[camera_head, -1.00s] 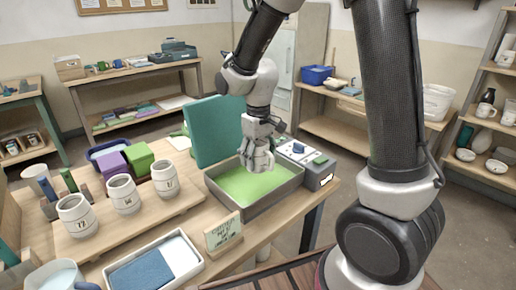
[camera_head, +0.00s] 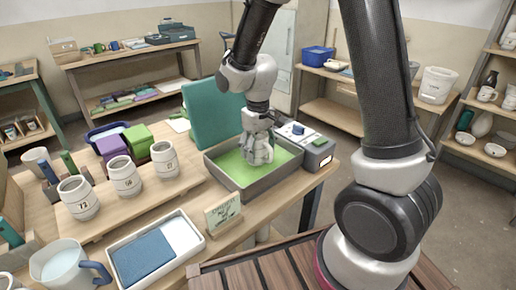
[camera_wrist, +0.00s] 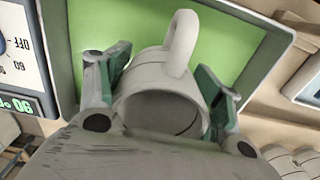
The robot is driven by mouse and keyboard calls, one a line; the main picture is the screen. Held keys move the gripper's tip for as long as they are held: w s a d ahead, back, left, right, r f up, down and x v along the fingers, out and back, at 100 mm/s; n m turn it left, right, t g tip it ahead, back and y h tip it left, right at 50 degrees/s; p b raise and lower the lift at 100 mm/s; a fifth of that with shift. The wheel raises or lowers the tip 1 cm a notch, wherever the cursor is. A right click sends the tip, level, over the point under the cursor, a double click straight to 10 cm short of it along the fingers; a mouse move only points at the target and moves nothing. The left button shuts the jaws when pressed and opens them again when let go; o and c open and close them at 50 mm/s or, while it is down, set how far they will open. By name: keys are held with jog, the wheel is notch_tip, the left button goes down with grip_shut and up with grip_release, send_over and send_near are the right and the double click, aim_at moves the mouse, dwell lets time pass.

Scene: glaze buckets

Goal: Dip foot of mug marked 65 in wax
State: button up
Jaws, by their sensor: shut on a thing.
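My gripper (camera_head: 260,138) points down over the tray of green wax (camera_head: 213,171) and is shut on a pale grey mug (camera_head: 260,155). In the wrist view the two green-padded fingers (camera_wrist: 165,98) press on opposite sides of the mug (camera_wrist: 148,70). Its open mouth faces the camera and its handle points to the top of the picture. No number shows on the held mug. The green wax surface (camera_wrist: 222,48) lies behind it. The mug's foot is hidden from the wrist camera, and I cannot tell whether it touches the wax.
Several pale marked mugs, including one at the front (camera_head: 77,200), stand on a board left of the tray. A teal panel (camera_head: 213,115) stands behind the tray, and a control box (camera_head: 313,150) adjoins its right. A sign (camera_head: 223,214) and a white tray with blue pad (camera_head: 180,233) are nearer.

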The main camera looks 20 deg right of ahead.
jog(key=shift+f, duration=0.55)
jog(key=shift+f, duration=0.35)
dwell(1.1)
jog(key=shift+r, duration=1.05)
dwell(0.9)
notch_tip(320, 180, up, 8)
jog(key=shift+f, duration=0.25)
jog(key=shift+s, duration=0.1)
dwell(0.7)
